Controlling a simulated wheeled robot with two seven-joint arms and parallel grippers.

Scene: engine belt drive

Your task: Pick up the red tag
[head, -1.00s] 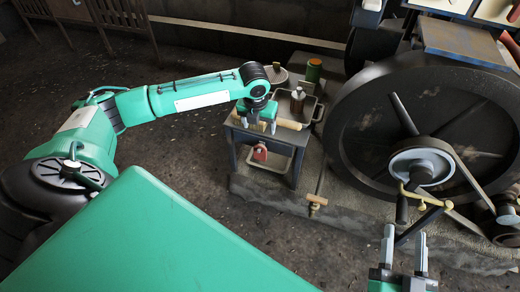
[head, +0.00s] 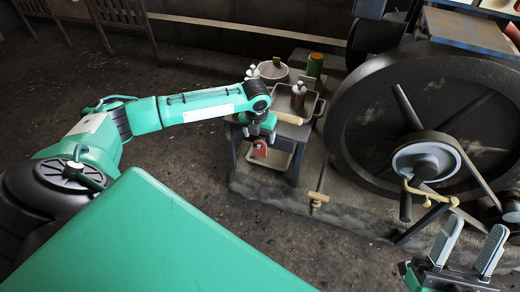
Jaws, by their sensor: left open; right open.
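The small red tag (head: 260,148) shows in the head view at the front of the small dark table (head: 237,150), just below the tabletop. My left gripper (head: 259,134) is open, pointing down right above the tag, and covers part of its top. I cannot tell whether the fingers touch the tag. My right gripper (head: 474,233) is open and empty at the lower right, well away from the tag.
A wooden-handled tool (head: 287,117) lies near the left gripper. A large flywheel (head: 365,130) with a belt stands to the right.

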